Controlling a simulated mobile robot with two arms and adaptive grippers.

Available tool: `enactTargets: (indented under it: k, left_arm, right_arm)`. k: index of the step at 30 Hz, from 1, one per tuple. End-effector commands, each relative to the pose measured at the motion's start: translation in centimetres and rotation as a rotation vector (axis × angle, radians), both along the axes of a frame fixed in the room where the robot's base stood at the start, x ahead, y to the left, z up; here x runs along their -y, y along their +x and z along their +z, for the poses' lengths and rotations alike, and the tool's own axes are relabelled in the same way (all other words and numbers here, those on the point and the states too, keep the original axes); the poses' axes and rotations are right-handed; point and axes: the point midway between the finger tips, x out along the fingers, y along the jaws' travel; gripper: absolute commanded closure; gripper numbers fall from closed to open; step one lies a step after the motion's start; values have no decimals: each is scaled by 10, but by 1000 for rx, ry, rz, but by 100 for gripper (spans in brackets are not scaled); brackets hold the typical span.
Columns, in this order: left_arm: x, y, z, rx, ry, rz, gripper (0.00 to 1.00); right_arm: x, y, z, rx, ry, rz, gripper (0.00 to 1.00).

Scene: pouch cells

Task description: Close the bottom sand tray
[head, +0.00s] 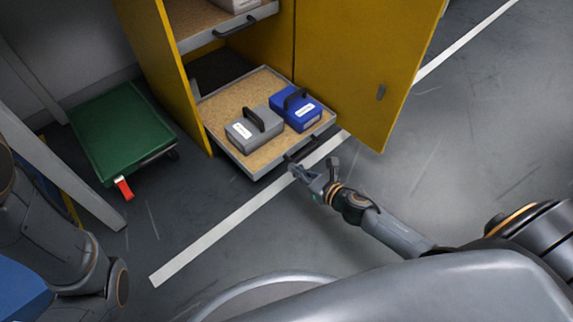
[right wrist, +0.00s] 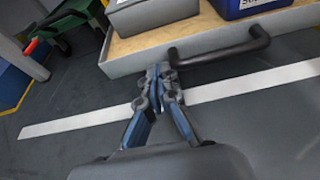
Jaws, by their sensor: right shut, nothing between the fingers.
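The bottom sand tray (head: 231,150) is pulled out of the yellow cabinet (head: 367,60). It holds sand, a grey case (head: 243,134) and a blue case (head: 308,117), each with a dark handle. A dark bar handle (right wrist: 228,52) is on the tray's front face. My right gripper (head: 296,171) is shut and empty, just in front of the tray's front edge. In the right wrist view, its fingertips (right wrist: 158,69) overlap the left end of the handle; I cannot tell whether they touch it. My left gripper is not in view.
An upper tray (head: 200,38) with its own handle sits above in the cabinet. The yellow door stands open at the right. A green wheeled cart (head: 117,130) with a red-tipped part is left of the cabinet. The grey floor in front is clear, with a white line.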

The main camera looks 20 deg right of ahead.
Motion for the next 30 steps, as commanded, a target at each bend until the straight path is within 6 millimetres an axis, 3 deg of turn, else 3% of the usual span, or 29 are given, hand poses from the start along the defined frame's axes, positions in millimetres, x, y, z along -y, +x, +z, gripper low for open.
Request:
enactTargets:
  k: [3,9,25,30]
  left_arm:
    - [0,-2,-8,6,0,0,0]
    - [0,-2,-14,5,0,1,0]
    - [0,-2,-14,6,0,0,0]
    - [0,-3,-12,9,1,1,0]
  right_arm:
    - [-6,20,-3,4,-2,1,100]
    - [-14,37,-2,1,1,1,100]
    - [-16,42,-1,-1,2,-1,100]
    - [-28,42,0,1,2,1,100]
